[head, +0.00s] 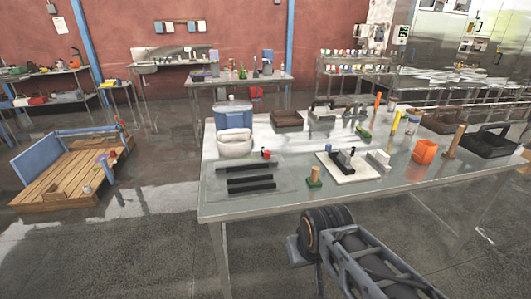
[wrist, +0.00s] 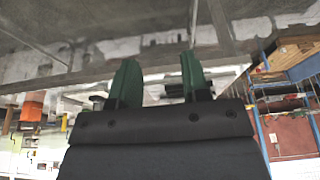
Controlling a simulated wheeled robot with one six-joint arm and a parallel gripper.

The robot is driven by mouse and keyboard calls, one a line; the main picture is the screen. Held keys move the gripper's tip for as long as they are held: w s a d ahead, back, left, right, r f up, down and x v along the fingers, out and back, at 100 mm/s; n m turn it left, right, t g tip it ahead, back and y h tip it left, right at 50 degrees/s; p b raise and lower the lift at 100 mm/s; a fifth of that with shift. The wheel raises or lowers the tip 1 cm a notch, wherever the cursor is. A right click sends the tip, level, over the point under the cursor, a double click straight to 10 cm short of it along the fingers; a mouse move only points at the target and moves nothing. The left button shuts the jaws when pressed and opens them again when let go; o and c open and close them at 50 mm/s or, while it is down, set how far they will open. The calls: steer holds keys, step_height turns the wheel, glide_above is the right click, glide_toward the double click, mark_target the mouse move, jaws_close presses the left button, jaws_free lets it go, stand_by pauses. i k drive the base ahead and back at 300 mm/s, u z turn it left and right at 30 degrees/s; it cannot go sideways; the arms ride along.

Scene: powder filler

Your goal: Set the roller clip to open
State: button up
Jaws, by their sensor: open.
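I cannot clearly make out the roller clip. A white board (head: 353,167) on the steel table carries a small dark upright fixture (head: 345,157), which may be the clip; its setting is too small to read. My gripper (wrist: 160,68) shows in the wrist view with its two green fingers apart and nothing between them. That view looks upside down, and the fingers point toward the table's edge (wrist: 110,75). My gripper does not show clearly in the head view, where my arm is below the table's front edge.
The front strip of the table is mostly clear. A wooden pallet (head: 65,175) lies on the floor at left.

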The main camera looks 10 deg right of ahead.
mark_target(267, 154)
steer(key=z, duration=0.05)
steer(key=i, duration=1.1)
steer(key=u, duration=0.05)
